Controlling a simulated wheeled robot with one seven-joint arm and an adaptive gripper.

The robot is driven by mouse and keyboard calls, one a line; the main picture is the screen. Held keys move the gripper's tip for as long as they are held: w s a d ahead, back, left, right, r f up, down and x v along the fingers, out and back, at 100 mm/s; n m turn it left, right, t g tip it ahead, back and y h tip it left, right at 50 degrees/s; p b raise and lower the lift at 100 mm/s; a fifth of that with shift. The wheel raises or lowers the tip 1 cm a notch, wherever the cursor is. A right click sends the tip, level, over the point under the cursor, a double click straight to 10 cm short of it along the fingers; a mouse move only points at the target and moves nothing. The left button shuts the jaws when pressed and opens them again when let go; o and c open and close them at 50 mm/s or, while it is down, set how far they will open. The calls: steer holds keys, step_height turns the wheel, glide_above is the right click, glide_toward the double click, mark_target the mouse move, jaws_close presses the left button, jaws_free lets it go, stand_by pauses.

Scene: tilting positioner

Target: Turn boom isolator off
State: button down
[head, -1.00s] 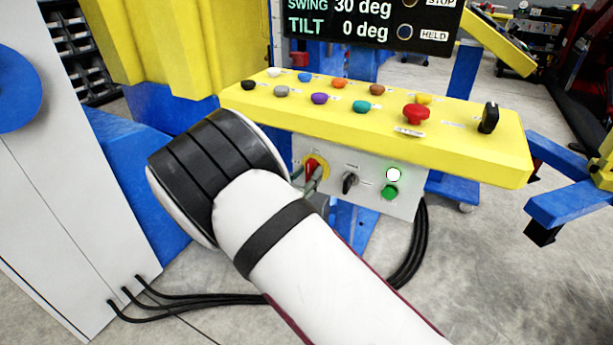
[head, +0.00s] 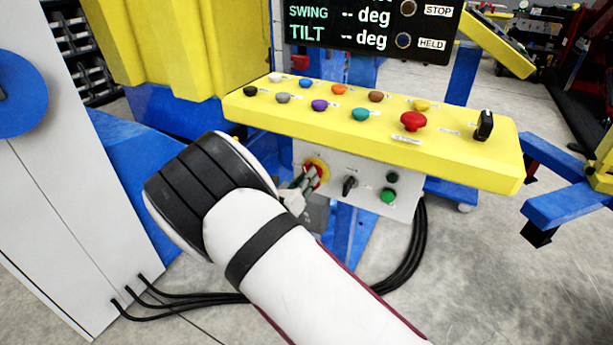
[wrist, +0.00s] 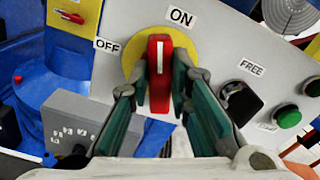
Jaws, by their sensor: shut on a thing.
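The isolator switch, a red handle (wrist: 160,88) on a yellow round plate (wrist: 132,60), is on the grey panel under the yellow console. In the wrist view its white mark points nearly straight up, between the OFF label (wrist: 107,45) at left and the ON label (wrist: 180,16) at upper right, nearer ON. My gripper (wrist: 160,80) is shut on the red handle, a green-padded finger on each side. In the head view my gripper (head: 300,183) partly covers the handle and yellow plate (head: 319,165).
Right of the handle are a black selector (head: 349,186) marked FREE and LOCK, a dark lamp (head: 392,177) and a green button (head: 388,196). The yellow console (head: 440,150) with several buttons overhangs the panel. A grey box (wrist: 70,122) sits lower left. The display (head: 370,28) shows dashes.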

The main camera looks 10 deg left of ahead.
steer(key=n+p, duration=0.1)
steer(key=n, duration=0.3)
steer(key=n+p, duration=0.1)
steer(key=n, duration=0.3)
steer(key=n+p, duration=0.1)
steer(key=n, duration=0.4)
steer(key=shift+w+a+f, duration=0.1)
steer(key=shift+a+f, duration=0.25)
steer(key=shift+n, duration=0.4)
steer(key=c, duration=1.5)
jaws_free()
steer(key=v, duration=1.2)
